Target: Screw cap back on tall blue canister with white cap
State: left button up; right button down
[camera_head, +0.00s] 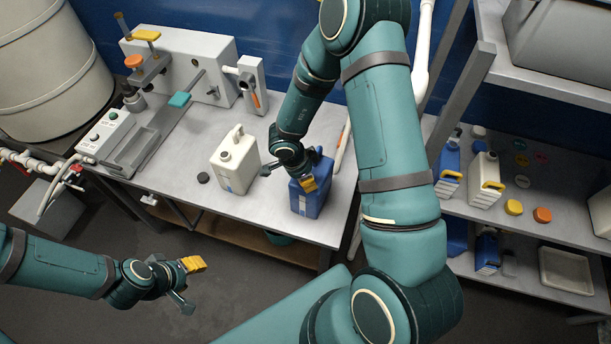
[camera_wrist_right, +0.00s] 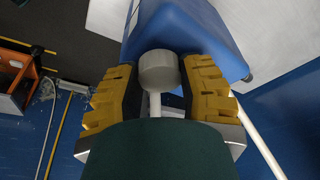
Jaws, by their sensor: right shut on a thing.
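The blue canister (camera_head: 308,204) stands upright near the right front edge of the workbench. The cap is hidden by the gripper in the head view. I cannot tell whether the cap touches the canister's neck. My left gripper (camera_head: 189,283) is empty, fingers apart, in the air in front of the bench.
A white jug (camera_head: 235,163) stands left of the blue canister, with a dark cap (camera_head: 203,178) on the bench beside it. A grey machine (camera_head: 185,60) fills the back left. The right shelf (camera_head: 545,220) holds canisters and coloured caps.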

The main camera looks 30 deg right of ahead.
jog(key=shift+f, duration=0.1)
dwell(0.4)
jog(key=m+g, duration=0.1)
jog(key=m, duration=0.3)
jog(key=shift+w+m+y, duration=0.1)
jog(key=shift+m+y, duration=0.2)
jog(key=shift+m, duration=0.6)
jog(key=m+g+y, duration=0.1)
jog(key=m, duration=0.3)
jog(key=shift+d, duration=0.15)
jog(key=shift+m, duration=0.9)
